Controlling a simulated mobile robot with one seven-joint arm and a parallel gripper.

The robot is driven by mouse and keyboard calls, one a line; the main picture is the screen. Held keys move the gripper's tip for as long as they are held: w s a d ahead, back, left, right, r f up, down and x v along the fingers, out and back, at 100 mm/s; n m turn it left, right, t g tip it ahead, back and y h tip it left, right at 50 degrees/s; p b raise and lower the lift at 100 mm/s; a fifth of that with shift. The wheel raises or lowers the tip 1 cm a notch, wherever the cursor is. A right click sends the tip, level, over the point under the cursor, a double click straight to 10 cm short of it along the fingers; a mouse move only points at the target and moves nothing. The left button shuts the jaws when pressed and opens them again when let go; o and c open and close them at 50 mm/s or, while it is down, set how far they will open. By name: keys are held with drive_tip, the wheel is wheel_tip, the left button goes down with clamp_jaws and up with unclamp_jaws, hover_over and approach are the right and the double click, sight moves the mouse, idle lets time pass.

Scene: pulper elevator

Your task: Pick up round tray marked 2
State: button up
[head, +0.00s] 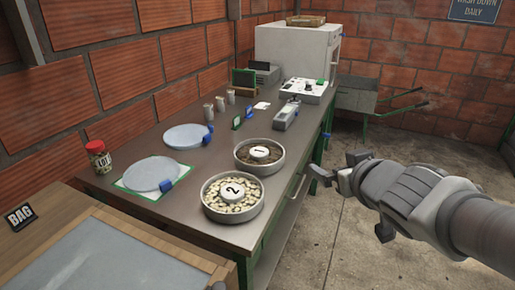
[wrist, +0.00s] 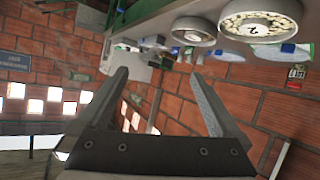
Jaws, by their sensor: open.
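The round tray marked 2 (head: 233,211) stands near the front edge of the dark table. It holds pale beans, and a white disc with the number 2 lies on them. The round tray marked 1 (head: 259,166) stands just behind it and holds dark contents. My gripper (head: 335,172) is open and empty, off the table's right side and apart from both trays. In the wrist view, which is turned over, the two fingers (wrist: 160,85) are spread with nothing between them. The tray marked 2 also shows there at the upper right (wrist: 278,13).
Two pale blue round plates (head: 185,136) (head: 151,174) and a jar (head: 98,156) are left of the trays. A grey device (head: 287,115) and a white box (head: 300,60) stand farther back. A wooden-framed surface (head: 115,262) is at front left.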

drive_tip(key=a+f+n+y+b, duration=0.3)
drive_tip(key=a+f+y+b, duration=0.1)
drive_tip(key=a+f, duration=0.25)
drive_tip(key=n+g+y+p, duration=0.2)
drive_tip(key=g+y+p, duration=0.1)
drive_tip(key=p, duration=0.2)
approach(232, 190)
drive_tip(key=v, duration=0.2)
drive_tip(key=shift+s+d+r, duration=0.1)
drive_tip(key=shift+s+d, duration=0.05)
drive_tip(key=shift+s, duration=0.25)
drive_tip(key=shift+w+a+f+p, duration=0.3)
drive_tip(key=shift+w+f+p, duration=0.05)
drive_tip(key=shift+p, duration=0.65)
drive_tip(key=b+x, duration=0.1)
drive_tip(key=x, duration=0.2)
drive_tip(key=shift+w+a+f+b, duration=0.15)
drive_tip(key=shift+a+f+b, duration=0.05)
drive_tip(key=shift+f+b, duration=0.15)
drive_tip(key=shift+w+r+b+x, duration=0.15)
drive_tip(key=shift+b+x, duration=0.2)
drive_tip(key=shift+x, duration=1.25)
drive_tip(key=shift+w+r+b+x, duration=0.1)
drive_tip(key=shift+r+b+x, duration=0.15)
drive_tip(key=shift+x, duration=1.35)
clamp_jaws()
